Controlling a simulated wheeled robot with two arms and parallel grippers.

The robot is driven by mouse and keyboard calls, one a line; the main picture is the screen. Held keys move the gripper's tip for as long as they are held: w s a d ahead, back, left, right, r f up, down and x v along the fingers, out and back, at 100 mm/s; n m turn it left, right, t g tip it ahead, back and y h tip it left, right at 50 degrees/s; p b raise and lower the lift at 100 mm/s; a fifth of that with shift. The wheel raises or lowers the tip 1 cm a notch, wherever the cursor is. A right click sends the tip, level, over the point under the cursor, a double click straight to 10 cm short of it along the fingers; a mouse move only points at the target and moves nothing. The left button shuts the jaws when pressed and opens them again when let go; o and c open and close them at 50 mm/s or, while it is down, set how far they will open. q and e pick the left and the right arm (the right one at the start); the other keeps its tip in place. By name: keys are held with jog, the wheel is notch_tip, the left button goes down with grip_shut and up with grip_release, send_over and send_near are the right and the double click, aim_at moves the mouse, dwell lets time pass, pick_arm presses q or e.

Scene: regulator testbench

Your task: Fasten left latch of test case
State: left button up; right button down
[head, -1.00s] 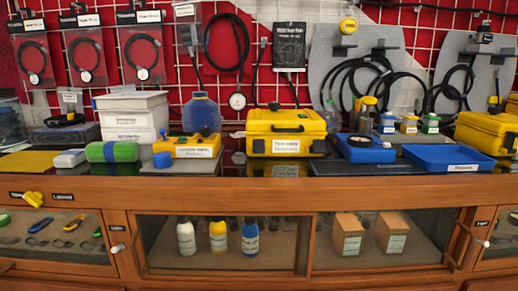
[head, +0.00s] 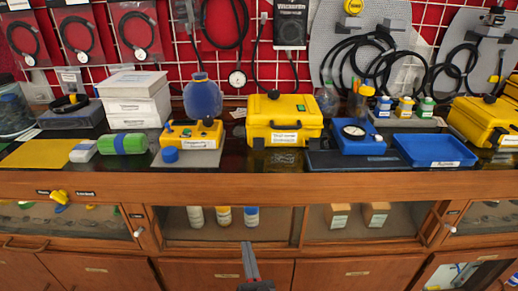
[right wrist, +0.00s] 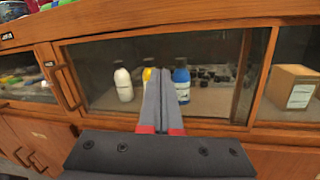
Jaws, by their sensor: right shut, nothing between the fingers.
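The yellow test case (head: 285,119) stands closed-looking at the back middle of the bench, with a dark handle on top and a white label on its front. Its left latch (head: 258,142) is a small dark patch at the front left; whether it is fastened is too small to tell. My right gripper (head: 249,245) is low in front of the cabinet, below the bench top and well away from the case. In the right wrist view my right gripper (right wrist: 161,62) is shut and empty, pointing at the cabinet glass. My left gripper is not in view.
A yellow instrument box (head: 192,136) stands left of the case and a blue gauge unit (head: 360,137) right of it. A blue tray (head: 433,151) lies further right. The wooden bench edge (head: 270,188) lies between my right gripper and the case.

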aim_at(259, 171)
notch_tip(259, 171, up, 10)
jog(key=s+d+t+h+p, duration=0.2)
jog(key=d+h, duration=0.1)
jog(key=h, duration=0.1)
jog(key=shift+s+p, duration=0.3)
jog(key=shift+s, duration=0.1)
jog(key=x, duration=1)
jog(key=p+x, duration=0.1)
jog(key=x, duration=0.9)
jog(key=shift+d+r, duration=0.15)
jog(key=shift+r, duration=0.1)
